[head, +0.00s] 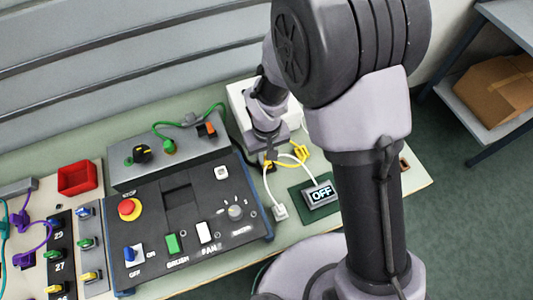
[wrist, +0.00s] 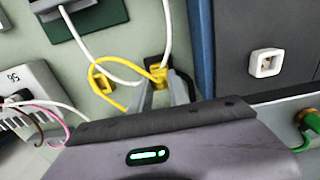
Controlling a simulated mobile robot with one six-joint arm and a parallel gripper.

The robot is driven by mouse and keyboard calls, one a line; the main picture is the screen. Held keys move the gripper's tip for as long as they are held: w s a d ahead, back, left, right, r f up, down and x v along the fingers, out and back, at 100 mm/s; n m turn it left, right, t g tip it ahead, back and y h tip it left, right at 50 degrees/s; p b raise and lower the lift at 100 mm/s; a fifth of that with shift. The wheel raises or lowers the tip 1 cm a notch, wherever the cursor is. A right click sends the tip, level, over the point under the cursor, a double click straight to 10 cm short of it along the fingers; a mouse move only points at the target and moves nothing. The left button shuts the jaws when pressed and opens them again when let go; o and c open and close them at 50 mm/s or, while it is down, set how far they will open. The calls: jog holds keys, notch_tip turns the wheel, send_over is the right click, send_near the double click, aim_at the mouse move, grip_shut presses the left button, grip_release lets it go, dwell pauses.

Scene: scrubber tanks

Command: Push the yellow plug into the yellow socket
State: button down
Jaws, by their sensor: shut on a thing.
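My gripper (wrist: 168,94) is shut on the yellow plug (wrist: 156,72), low over the pale green bench. In the head view the gripper (head: 268,160) is partly hidden by my own arm. A yellow cable loops from the plug towards a small yellow fitting (wrist: 101,82) lying to its left in the wrist view. The fitting also shows in the head view (head: 300,153), right of the gripper. I cannot tell whether this fitting is the yellow socket or the cable's other end. No other yellow socket is clear to me.
A dark control panel (head: 190,215) stands left of the gripper, with a grey box (head: 170,160) behind it. An OFF display (head: 320,193) sits on a green plate at right. White cables run close by. A numbered white box (wrist: 30,85) with wires is near.

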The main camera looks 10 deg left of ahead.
jog(key=shift+f+b, duration=0.3)
jog(key=shift+f, duration=0.15)
jog(key=c, duration=0.7)
grip_release()
jog(key=shift+r, duration=0.1)
notch_tip(320, 180, up, 9)
jog(key=p, duration=0.6)
jog(key=shift+f, duration=0.4)
